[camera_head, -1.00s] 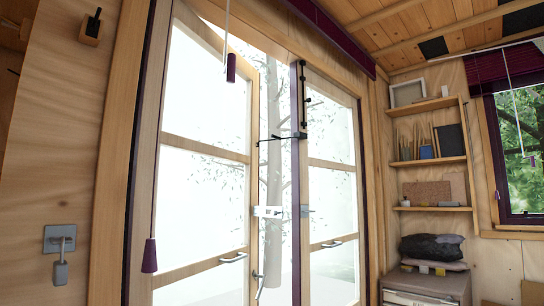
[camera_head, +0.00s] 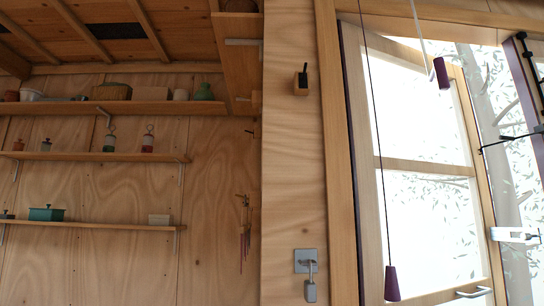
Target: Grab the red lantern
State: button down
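On the middle wall shelf in the head view stand two small lantern-like things with ring handles. The one with a red lower part, which looks like the red lantern (camera_head: 148,144), is near the shelf's right end. The other, a lantern with a greenish lower part (camera_head: 110,143), stands just left of it, apart from it. Both are upright and small in the picture. My gripper is not in view.
The middle shelf (camera_head: 85,156) also holds small jars at its left. An upper shelf (camera_head: 60,107) and a lower shelf (camera_head: 100,226) hold other items, including a green box (camera_head: 47,214). A wind chime (camera_head: 244,232) hangs right of the shelves. A glazed door (camera_head: 424,165) stands at right.

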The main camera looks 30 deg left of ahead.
aim_at(148, 141)
jog(key=u, duration=2.35)
jog(key=i+j+u, duration=0.8)
jog(key=i, duration=0.5)
jog(key=i+l+u, duration=0.15)
jog(key=i+u, duration=0.15)
jog(key=i, duration=0.6)
jog(key=i+z, duration=0.25)
jog(key=i, duration=0.15)
jog(key=i+j+z, duration=0.25)
jog(key=i, duration=0.15)
jog(key=i+j+z, duration=0.2)
jog(key=i, duration=0.15)
